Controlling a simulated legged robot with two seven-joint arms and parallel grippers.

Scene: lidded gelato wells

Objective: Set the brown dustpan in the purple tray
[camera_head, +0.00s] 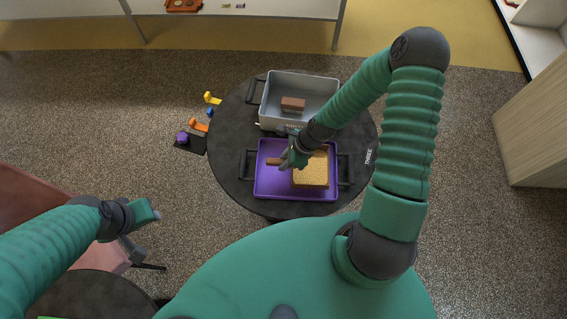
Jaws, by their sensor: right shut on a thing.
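The purple tray (262,186) lies on the near half of a round dark table. The brown dustpan (311,170) has a tan, speckled pan and a brown handle stub that shows to the left of my gripper. It is over the right part of the tray, inside its outline; I cannot tell whether it touches the floor of the tray. My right gripper (288,161) is shut on the dustpan at its handle and hides part of it. My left gripper (146,212) is off the table at the lower left, away from the tray; its jaw gap is not clear.
A grey bin (330,86) with a brown block (293,104) inside stands behind the tray. The round table (230,130) has bare room at its left. Small coloured items and a dark mat (190,146) lie beyond its left edge. A pink chair (40,205) is at the left.

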